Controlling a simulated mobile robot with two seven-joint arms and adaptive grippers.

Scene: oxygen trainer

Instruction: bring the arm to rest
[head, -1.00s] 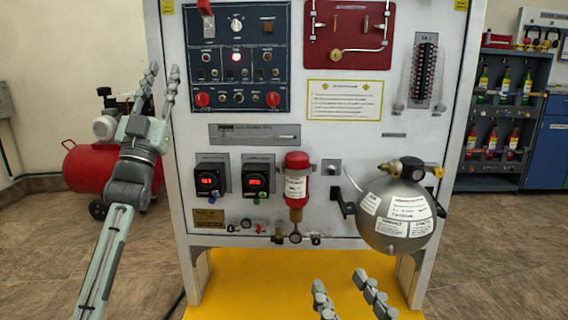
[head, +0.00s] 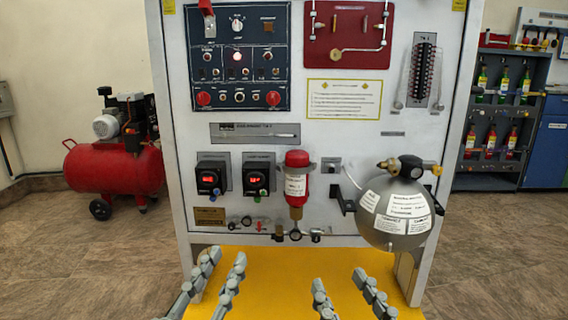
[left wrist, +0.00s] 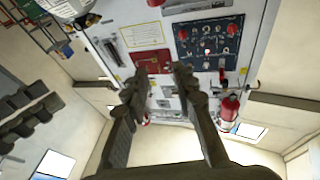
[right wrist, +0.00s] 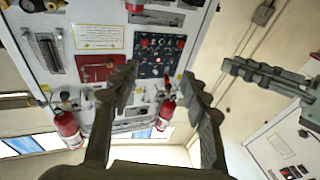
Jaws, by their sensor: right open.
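My left gripper (head: 216,284) is low in the head view, left of centre, in front of the panel's yellow base. Its two fingers are apart with nothing between them, and they also show in the left wrist view (left wrist: 157,90). My right gripper (head: 343,292) is low in the head view, right of centre, with its fingers apart and empty. Its fingers show apart in the right wrist view (right wrist: 163,88). Both grippers are clear of the trainer panel (head: 350,150). The rest of both arms is below the head picture.
A red cylinder (head: 296,185) and a grey sphere (head: 392,222) are mounted on the panel front. The yellow base (head: 300,265) lies below. A red compressor (head: 110,165) stands at left and a bottle rack (head: 490,120) at right. The floor beside the panel is open.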

